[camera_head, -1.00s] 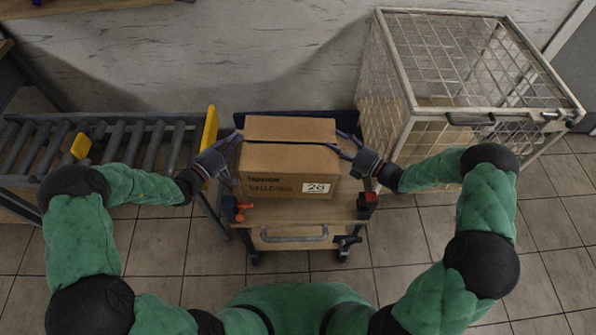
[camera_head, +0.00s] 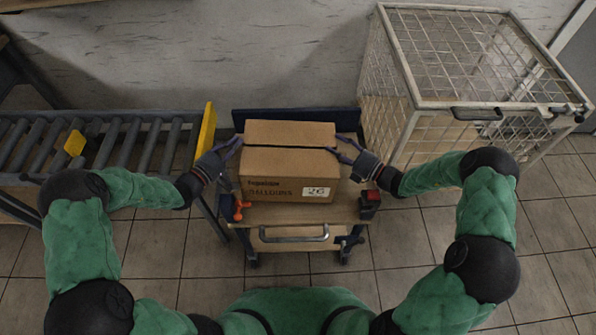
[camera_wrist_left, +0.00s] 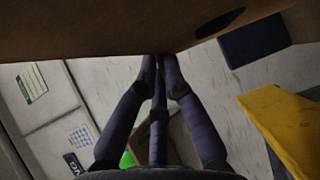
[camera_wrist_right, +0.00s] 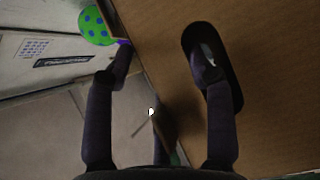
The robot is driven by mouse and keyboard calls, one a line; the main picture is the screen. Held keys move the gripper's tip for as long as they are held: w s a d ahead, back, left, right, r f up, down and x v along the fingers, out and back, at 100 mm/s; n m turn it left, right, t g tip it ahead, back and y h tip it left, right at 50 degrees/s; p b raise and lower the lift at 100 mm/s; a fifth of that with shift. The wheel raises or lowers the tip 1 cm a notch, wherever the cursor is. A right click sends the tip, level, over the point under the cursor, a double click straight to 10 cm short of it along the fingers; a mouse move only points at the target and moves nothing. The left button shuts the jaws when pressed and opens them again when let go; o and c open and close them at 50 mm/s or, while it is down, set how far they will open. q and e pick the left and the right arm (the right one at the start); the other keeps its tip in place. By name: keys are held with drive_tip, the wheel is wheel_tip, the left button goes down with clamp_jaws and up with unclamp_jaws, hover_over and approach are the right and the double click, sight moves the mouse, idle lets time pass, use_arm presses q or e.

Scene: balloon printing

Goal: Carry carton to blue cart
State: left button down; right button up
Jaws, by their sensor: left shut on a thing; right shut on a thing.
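The brown carton (camera_head: 285,172), with printed lettering and a white "26" label, is over the wooden top of the blue cart (camera_head: 285,214); it appears to rest there. My left gripper (camera_head: 238,145) is at its left side near the upper edge; in the left wrist view the fingers (camera_wrist_left: 160,62) meet at the carton's edge. My right gripper (camera_head: 337,152) is at the right side. In the right wrist view (camera_wrist_right: 160,52), one finger reaches into the carton's dark hand hole and the other lies past its edge. The carton's underside is hidden.
A roller conveyor (camera_head: 105,147) with a yellow end plate (camera_head: 208,130) stands left of the cart. A wire cage (camera_head: 470,60) stands to the right. An orange part (camera_head: 240,207) and a red-black part (camera_head: 370,202) flank the cart's front. Tiled floor is open in front.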

use_arm(q)
drive_tip(key=shift+f+b, duration=0.4)
drive_tip(key=shift+f, duration=0.15)
use_arm(e)
drive_tip(key=shift+f, duration=0.55)
use_arm(q)
drive_tip(key=c, duration=1.6)
unclamp_jaws()
use_arm(e)
drive_tip(key=o, duration=1)
use_arm(q)
drive_tip(key=shift+o, duration=1.2)
use_arm(e)
drive_tip(key=shift+o, duration=1.3)
use_arm(q)
drive_tip(key=o, duration=0.8)
drive_tip(key=v, duration=0.8)
use_arm(e)
drive_tip(key=shift+r, duration=0.25)
